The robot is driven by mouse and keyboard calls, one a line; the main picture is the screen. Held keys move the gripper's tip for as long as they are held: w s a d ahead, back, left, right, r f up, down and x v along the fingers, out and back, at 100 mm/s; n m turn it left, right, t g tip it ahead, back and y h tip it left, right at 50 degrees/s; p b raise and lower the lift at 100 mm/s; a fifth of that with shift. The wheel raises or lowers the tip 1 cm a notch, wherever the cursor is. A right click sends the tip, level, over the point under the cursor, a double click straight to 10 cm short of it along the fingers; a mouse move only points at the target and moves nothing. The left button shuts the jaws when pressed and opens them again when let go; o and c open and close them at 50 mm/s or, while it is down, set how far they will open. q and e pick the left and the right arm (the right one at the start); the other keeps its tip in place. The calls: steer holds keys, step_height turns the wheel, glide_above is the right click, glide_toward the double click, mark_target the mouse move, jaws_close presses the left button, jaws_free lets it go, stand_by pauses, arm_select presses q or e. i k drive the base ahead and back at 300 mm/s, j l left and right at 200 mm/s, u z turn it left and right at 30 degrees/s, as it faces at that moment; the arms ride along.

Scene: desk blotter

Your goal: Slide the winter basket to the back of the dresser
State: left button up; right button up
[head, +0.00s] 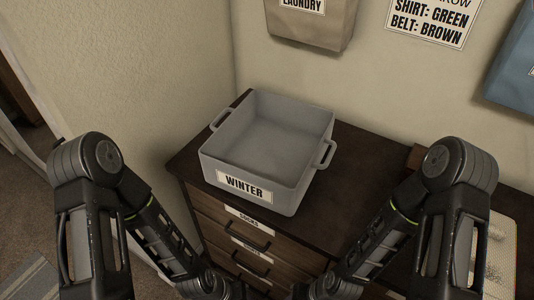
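The winter basket (222,157) is a grey, open, empty bin with a handle on its left and right sides and a white WINTER label (243,187) on its front. It stands upright on the dark top of the dresser (350,190), turned slightly, its front near the dresser's front edge. A strip of dresser top shows behind and right of it. My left forearm (160,235) and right forearm (372,240) reach down toward the bottom middle of the head view, in front of the dresser. Their fingers do not show; the frame's bottom edge cuts off the arm ends.
Labelled drawers (250,240) with dark handles are below the dresser top. A LAUNDRY bag (312,25) and a sign (432,20) hang on the back wall, and a blue item (513,65) hangs at right. The dresser top right of the basket is clear.

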mark_target(268, 154)
steer(key=j+z, duration=0.1)
steer(key=z, duration=1.55)
steer(key=k+j, duration=0.1)
steer(key=k, duration=0.55)
